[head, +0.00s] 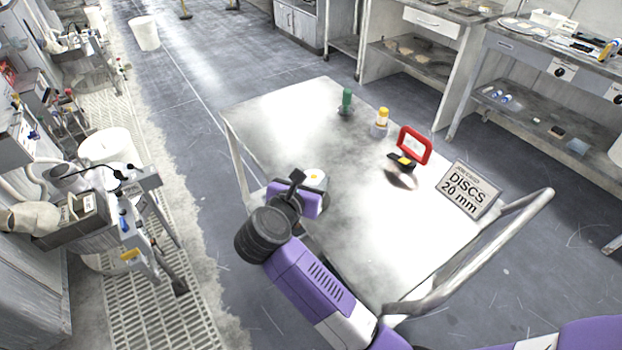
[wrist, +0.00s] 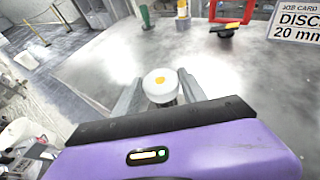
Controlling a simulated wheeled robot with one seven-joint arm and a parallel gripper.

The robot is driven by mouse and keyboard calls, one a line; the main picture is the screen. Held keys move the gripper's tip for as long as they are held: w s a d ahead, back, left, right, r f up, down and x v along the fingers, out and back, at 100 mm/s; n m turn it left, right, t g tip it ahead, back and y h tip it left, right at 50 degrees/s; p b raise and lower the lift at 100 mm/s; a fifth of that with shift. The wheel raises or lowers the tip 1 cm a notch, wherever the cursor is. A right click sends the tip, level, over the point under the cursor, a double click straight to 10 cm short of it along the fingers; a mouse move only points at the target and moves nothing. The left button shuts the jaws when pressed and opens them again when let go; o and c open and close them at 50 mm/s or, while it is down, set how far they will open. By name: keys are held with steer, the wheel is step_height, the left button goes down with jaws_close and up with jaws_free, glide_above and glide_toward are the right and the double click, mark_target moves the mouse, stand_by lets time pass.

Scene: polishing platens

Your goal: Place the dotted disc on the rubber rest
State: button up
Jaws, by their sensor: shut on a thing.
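The dotted disc (wrist: 160,84) is a thick white round piece with a yellow-orange dot on top. It sits between the two fingers of my gripper (wrist: 160,94), which is shut on it. In the head view the disc (head: 316,176) shows just past my gripper (head: 304,186), over the near left part of the table. A small black piece with a yellow top (head: 403,160) stands in front of a red frame; it also shows in the wrist view (wrist: 225,30). It may be the rubber rest, but I cannot tell for sure. The disc is well apart from it.
The metal table (head: 290,115) is mostly bare. A green-topped piece (head: 347,100) and a yellow-topped bottle (head: 380,122) stand toward its back. The red frame (head: 427,148) and a "DISCS 20 mm" card (head: 468,192) stand at the right. A rail (head: 480,245) edges the table.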

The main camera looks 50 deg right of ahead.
steer(key=shift+f, duration=0.15)
steer(key=o, duration=1.5)
steer(key=shift+c, duration=0.2)
